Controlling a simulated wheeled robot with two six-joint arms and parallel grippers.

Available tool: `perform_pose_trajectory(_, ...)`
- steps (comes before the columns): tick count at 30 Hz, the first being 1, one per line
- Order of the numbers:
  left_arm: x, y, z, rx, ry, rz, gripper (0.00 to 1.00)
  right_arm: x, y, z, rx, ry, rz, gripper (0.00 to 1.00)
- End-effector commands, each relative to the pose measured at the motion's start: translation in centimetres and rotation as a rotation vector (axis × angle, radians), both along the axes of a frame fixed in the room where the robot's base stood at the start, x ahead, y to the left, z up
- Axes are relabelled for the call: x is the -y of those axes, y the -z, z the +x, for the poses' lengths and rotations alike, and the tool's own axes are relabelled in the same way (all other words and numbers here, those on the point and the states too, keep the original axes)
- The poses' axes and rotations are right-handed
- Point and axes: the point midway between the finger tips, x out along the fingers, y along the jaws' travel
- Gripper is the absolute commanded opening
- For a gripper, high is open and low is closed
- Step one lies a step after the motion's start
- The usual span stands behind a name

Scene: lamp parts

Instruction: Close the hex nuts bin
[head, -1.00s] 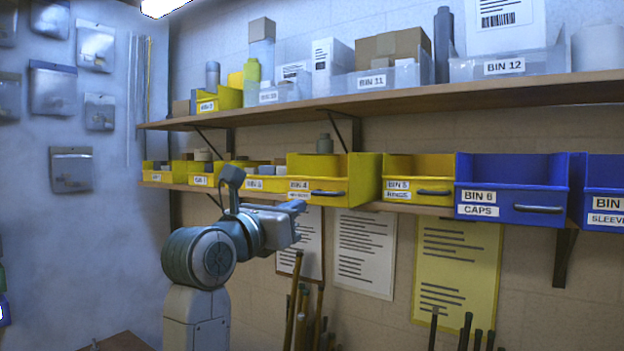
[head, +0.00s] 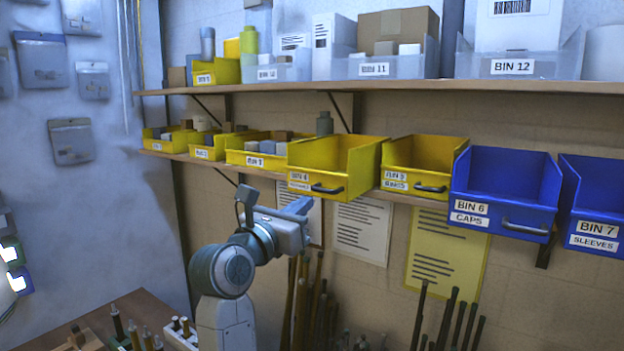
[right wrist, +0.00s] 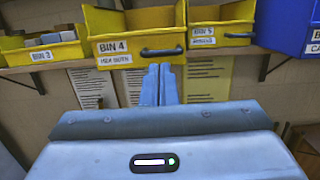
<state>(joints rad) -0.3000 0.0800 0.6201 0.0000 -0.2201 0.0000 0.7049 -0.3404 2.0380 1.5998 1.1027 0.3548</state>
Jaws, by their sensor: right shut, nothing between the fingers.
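The hex nuts bin is the yellow BIN 4 (head: 345,155) on the lower shelf, labelled "hex nuts" in the right wrist view (right wrist: 118,22). It juts out farther than the yellow bins beside it. Its dark front handle (head: 327,188) also shows in the right wrist view (right wrist: 162,51). My right gripper (head: 300,205) is shut and empty, just below the bin's front in the head view. In the right wrist view its fingertips (right wrist: 160,70) point up, just under the handle. I cannot tell whether they touch the bin. My left gripper is not in view.
Yellow BIN 5 (head: 418,165) and the larger blue BIN 6 (head: 505,190) stand to the right, and smaller yellow bins to the left. An upper shelf (head: 380,85) runs above. Papers hang below, with upright rods (head: 455,320). A wooden bench (head: 150,305) is at lower left.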

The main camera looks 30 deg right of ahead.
Motion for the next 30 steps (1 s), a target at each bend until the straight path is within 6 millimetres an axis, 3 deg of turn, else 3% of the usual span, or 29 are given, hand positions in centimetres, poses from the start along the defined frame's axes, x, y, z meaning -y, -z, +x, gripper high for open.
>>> perform_pose_trajectory(1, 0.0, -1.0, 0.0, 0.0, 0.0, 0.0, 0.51, 0.5, -0.6, 0.1, -0.002, 0.003, -0.004, 0.0)
perform_pose_trajectory(11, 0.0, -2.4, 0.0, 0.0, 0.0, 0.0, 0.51, 3.2, -0.8, 1.4, -0.002, 0.001, -0.003, 0.0)
perform_pose_trajectory(25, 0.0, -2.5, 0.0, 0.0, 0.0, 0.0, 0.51, 3.6, -0.7, 1.7, -0.001, -0.001, 0.0, 0.0)
perform_pose_trajectory(30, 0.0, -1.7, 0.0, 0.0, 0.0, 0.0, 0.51, 4.4, -0.5, 3.7, -0.001, -0.002, -0.008, 0.0)
